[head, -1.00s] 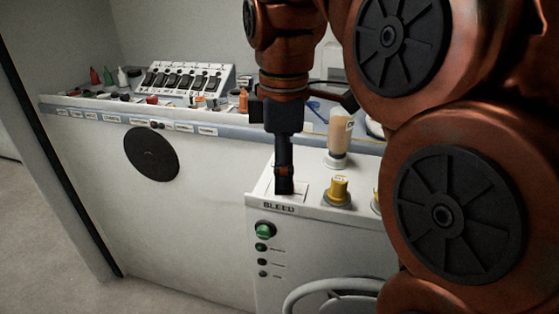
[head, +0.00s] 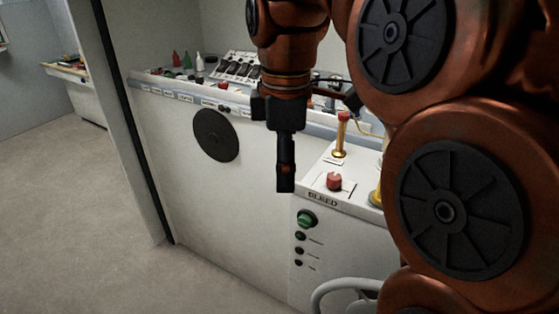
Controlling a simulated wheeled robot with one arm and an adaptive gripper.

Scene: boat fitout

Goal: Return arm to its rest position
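My gripper (head: 286,188) hangs pointing down at the end of my orange arm, in the middle of the head view. Its dark fingers look close together, seen from the side, and I cannot tell whether they are open or shut. No object shows in it. It appears in front of the left edge of the white BLEED console (head: 350,239). A red knob (head: 334,181) stands on that console's top, right of the gripper. My large arm links hide the right side of the view.
A long white counter (head: 180,155) carries a switch panel (head: 236,67) and small bottles (head: 187,61). A green button (head: 307,218) is on the console front. A brass post with a red top (head: 341,135) stands on the console. Bare floor (head: 75,215) lies open at left.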

